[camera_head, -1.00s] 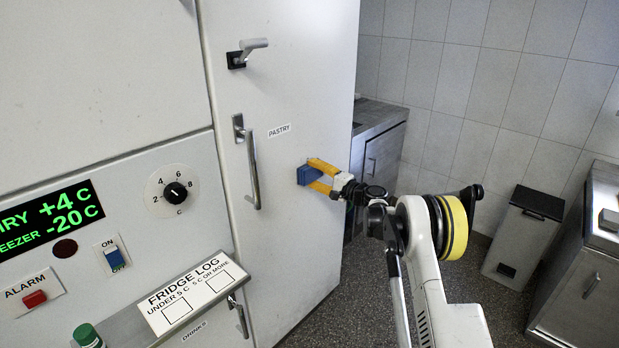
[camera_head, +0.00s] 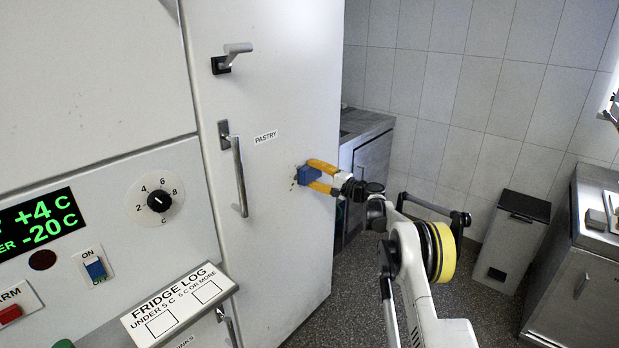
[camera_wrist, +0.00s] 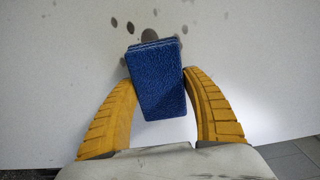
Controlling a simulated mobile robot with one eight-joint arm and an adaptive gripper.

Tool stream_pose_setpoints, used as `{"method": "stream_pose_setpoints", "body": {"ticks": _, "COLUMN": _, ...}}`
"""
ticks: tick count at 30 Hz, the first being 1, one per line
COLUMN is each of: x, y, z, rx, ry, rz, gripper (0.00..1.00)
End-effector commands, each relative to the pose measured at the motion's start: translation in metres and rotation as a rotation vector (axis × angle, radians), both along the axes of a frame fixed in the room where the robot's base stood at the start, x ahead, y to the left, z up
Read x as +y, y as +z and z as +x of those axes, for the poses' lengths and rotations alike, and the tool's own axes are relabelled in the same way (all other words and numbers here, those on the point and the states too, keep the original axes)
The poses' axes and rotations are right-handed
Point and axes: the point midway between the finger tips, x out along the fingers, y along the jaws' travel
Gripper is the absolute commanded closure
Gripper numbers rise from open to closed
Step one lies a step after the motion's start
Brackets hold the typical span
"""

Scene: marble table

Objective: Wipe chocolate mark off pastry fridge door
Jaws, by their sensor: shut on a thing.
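My gripper (camera_head: 324,177) has yellow fingers shut on a blue sponge (camera_head: 308,175). The sponge is at the white pastry fridge door (camera_head: 285,215), right of the PASTRY label; whether it touches the door I cannot tell. Small brown specks of the chocolate mark (camera_head: 294,181) show just left of the sponge. In the wrist view the sponge (camera_wrist: 157,85) sits between both fingers, and several dark brown spots (camera_wrist: 149,36) lie around its top edge, with others further up and left. The sponge may hide part of the mark.
A long door handle (camera_head: 239,175) and an upper latch handle (camera_head: 231,57) stick out left of the sponge. A ledge with a fridge log (camera_head: 178,303) juts out at lower left. A bin (camera_head: 512,240) and counters stand at right. Dark floor lies between.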

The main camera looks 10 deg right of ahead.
Motion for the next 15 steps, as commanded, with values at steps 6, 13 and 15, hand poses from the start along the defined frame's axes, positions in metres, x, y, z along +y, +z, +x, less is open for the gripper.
{"method": "stream_pose_setpoints", "body": {"ticks": 6, "x": -0.017, "y": -0.002, "z": 0.011, "rx": 0.000, "ry": 0.000, "rz": 0.000, "gripper": 0.66}}
{"method": "stream_pose_setpoints", "body": {"ticks": 13, "x": -0.020, "y": -0.002, "z": 0.015, "rx": 0.000, "ry": 0.000, "rz": 0.000, "gripper": 0.66}}
{"method": "stream_pose_setpoints", "body": {"ticks": 15, "x": -0.019, "y": -0.001, "z": 0.016, "rx": 0.000, "ry": 0.000, "rz": 0.000, "gripper": 0.66}}
